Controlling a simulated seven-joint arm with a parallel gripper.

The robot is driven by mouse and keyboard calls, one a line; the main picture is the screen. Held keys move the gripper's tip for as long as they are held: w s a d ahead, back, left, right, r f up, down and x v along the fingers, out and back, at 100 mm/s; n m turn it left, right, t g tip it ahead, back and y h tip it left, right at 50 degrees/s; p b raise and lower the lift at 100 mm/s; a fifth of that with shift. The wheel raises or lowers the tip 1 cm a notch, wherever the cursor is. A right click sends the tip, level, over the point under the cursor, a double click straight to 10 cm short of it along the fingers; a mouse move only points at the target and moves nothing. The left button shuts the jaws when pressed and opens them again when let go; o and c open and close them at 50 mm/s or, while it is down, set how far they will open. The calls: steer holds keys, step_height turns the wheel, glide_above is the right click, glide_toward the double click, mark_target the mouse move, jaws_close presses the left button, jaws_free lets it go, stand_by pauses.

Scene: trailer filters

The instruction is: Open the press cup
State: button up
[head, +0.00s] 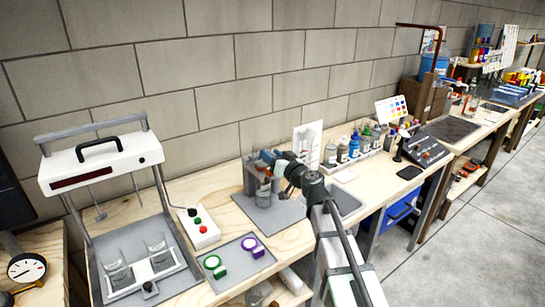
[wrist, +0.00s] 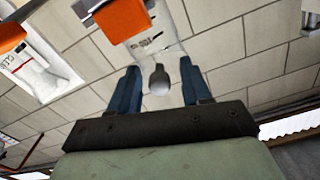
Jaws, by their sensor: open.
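My gripper (head: 283,188) is over the workbench at a grey mat, beside a small grey rack holding a clear container (head: 263,195). In the wrist view, my gripper (wrist: 159,78) has its two blue fingers apart. A rounded grey knob (wrist: 159,80) shows between the fingers, in front of a clear, label-marked container (wrist: 160,40) with an orange part (wrist: 122,18). I cannot tell whether the fingers touch the knob. The press cup cannot be identified for sure; this clear container may be it. My arm hides part of the mat in the head view.
A white press-like stand (head: 100,165) with two clear beakers is at the left. A button box (head: 199,228) and a mat with green and purple ring pieces (head: 235,262) lie nearby. Bottles (head: 342,150) and a control panel (head: 428,149) stand to the right. A block wall is behind.

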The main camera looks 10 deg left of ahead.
jaws_close()
stand_by(0.4)
